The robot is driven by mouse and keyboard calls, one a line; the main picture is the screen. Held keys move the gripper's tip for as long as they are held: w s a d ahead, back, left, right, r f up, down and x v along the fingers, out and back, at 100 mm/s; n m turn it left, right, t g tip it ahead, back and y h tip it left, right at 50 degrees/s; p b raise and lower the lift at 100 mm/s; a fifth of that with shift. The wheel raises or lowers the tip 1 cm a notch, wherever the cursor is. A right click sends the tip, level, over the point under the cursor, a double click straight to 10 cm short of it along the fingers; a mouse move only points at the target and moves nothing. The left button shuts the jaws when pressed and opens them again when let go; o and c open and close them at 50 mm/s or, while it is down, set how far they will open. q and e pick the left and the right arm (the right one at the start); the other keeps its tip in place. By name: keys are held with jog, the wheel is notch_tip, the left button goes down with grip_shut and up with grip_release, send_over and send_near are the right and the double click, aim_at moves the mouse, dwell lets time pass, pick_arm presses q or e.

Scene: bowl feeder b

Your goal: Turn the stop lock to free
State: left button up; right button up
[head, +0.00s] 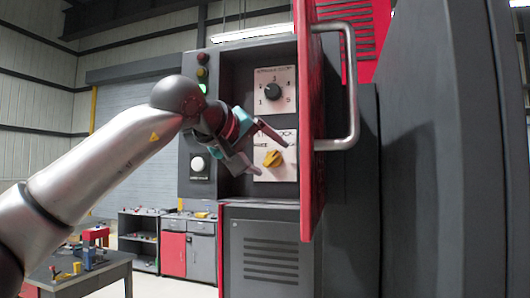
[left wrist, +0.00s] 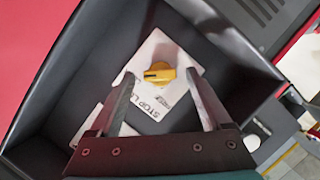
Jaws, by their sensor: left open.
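The stop lock is a yellow rotary knob (head: 272,158) on a white labelled plate (head: 285,172) inside a dark recess of the machine cabinet. It also shows in the left wrist view, where the yellow knob (left wrist: 159,72) sits beyond my fingertips. My left gripper (head: 270,150) is open, its two fingers pointing into the recess toward the knob. In the left wrist view the fingers (left wrist: 160,82) flank the knob's line with a gap on each side; I cannot tell how far short of it they are. Part of the plate's lettering is hidden by a finger. My right gripper is not in view.
Above is a black dial (head: 273,91) on a numbered plate. An open red door (head: 311,120) with a grey handle (head: 352,90) stands close right of the recess. Indicator lights (head: 202,72) and a white button (head: 198,164) are on the left. A workbench (head: 85,278) stands lower left.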

pick_arm(q)
grip_shut()
dwell(0.7)
